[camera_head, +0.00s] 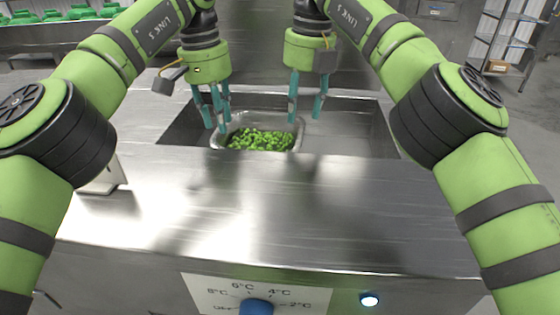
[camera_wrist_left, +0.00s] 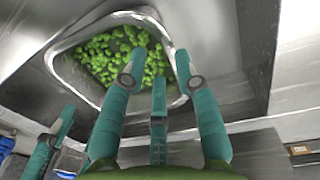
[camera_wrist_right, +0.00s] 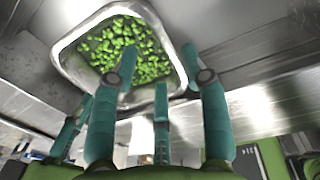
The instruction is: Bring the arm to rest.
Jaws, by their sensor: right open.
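My left gripper (camera_head: 215,112) hangs fingers down at the left rim of a metal tray (camera_head: 214,142) of green pieces (camera_head: 262,140). Its fingers are somewhat apart in the left wrist view (camera_wrist_left: 158,68). Whether they hold the tray's rim or only stand beside it, I cannot tell. My right gripper (camera_head: 306,98) is open and empty, fingers down near the tray's far right corner. The right wrist view (camera_wrist_right: 160,65) shows its fingers spread, with the tray (camera_wrist_right: 62,52) beyond them.
The tray sits at the left of a recessed well (camera_head: 350,140) in a steel counter (camera_head: 290,215); the well's right part is empty. A temperature dial (camera_head: 257,306) is on the counter's front. Green items (camera_head: 80,12) stand at back left, shelves (camera_head: 505,35) at back right.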

